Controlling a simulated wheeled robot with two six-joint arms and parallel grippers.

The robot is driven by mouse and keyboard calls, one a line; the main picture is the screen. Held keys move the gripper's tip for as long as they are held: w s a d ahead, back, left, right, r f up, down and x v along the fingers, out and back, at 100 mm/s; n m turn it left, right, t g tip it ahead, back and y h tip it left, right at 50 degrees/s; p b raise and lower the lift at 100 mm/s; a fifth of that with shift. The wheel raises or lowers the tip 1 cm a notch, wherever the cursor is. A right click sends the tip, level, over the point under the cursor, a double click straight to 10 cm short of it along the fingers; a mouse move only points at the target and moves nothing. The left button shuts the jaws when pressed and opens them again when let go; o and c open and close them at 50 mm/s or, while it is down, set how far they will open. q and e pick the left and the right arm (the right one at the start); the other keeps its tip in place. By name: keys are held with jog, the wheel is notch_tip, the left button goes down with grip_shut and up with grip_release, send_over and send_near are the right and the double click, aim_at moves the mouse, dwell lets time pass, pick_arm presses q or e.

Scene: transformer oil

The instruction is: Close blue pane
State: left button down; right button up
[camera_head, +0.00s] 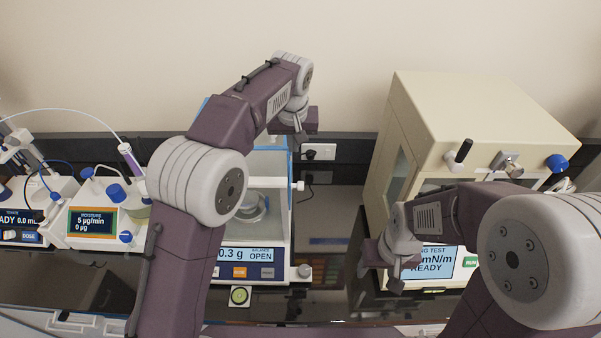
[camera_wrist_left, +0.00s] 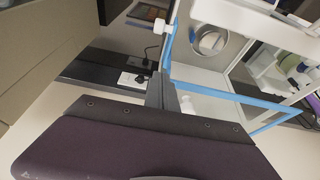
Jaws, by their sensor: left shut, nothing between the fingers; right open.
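The balance (camera_head: 252,243) stands left of centre, its display showing 0.3 g and OPEN. Its glass chamber has a blue-edged pane (camera_head: 290,165) on the right side, with a white knob (camera_head: 299,186). In the left wrist view the blue pane frame (camera_wrist_left: 235,97) runs beside my fingers, and a white knob (camera_wrist_left: 160,27) shows above. My left gripper (camera_head: 298,138) is shut and empty, at the upper right rear of the chamber. In the left wrist view its fingers (camera_wrist_left: 157,92) look close to the blue frame; I cannot tell whether they touch. My right gripper (camera_head: 393,286) is open, before the cream tester.
A cream tester cabinet (camera_head: 470,110) with a display (camera_head: 432,263) stands at right. A moisture device (camera_head: 93,222) and other bench equipment stand at left. Wall sockets (camera_head: 320,152) are behind. The dark bench between balance and cabinet is mostly clear.

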pick_arm(q)
notch_tip(320, 180, down, 10)
jog(key=d+p, duration=0.1)
jog(key=p, duration=0.2)
jog(key=shift+s, duration=0.3)
jog(key=shift+w+f, duration=0.1)
